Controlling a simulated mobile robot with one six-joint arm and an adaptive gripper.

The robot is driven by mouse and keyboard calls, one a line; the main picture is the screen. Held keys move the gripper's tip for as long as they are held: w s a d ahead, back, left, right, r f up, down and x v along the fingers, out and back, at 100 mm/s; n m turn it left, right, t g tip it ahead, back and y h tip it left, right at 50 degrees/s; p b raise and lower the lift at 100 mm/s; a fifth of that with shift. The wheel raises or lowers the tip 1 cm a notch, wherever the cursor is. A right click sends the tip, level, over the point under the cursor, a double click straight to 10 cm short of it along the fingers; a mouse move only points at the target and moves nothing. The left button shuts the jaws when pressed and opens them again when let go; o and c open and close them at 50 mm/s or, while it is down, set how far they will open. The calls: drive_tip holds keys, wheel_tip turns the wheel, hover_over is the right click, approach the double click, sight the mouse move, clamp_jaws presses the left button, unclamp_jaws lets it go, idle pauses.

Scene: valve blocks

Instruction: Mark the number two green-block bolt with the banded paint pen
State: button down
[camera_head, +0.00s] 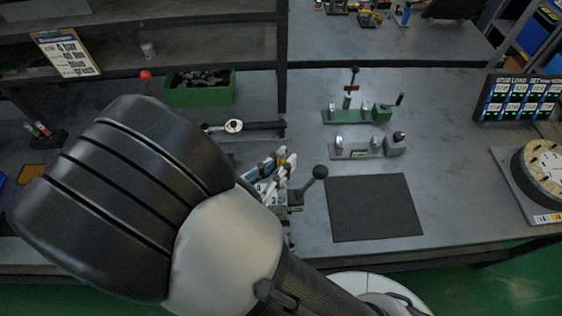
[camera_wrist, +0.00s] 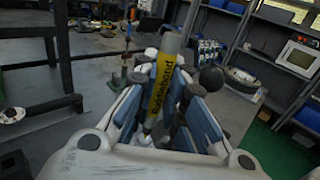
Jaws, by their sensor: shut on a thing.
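My gripper (camera_head: 272,178) is right of my large dark arm link in the head view. In the wrist view my gripper's blue-padded fingers (camera_wrist: 160,128) are shut on a pen (camera_wrist: 160,88), which has a yellow lettered band and a grey upper end. The pen stands nearly upright between the fingers, and its lower end is hard to make out. The green block (camera_head: 345,116) sits at the back of the bench with silvery bolts and an upright red-and-black handle. It stands beyond and right of my gripper. Bolt numbers are too small to read.
A grey block (camera_head: 352,154) stands in front of the green one. A black ball-knob lever (camera_head: 320,172) rises close right of my gripper. A dark mat (camera_head: 375,208) lies clear on the bench. A torque wrench (camera_head: 255,127) and green bin (camera_head: 200,97) are behind; a round dial (camera_head: 545,165) is far right.

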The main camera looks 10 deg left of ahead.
sight(281, 152)
idle(0.4)
wheel_tip(281, 152, up, 5)
drive_tip(key=p, duration=0.4)
drive_tip(key=shift+p, duration=0.35)
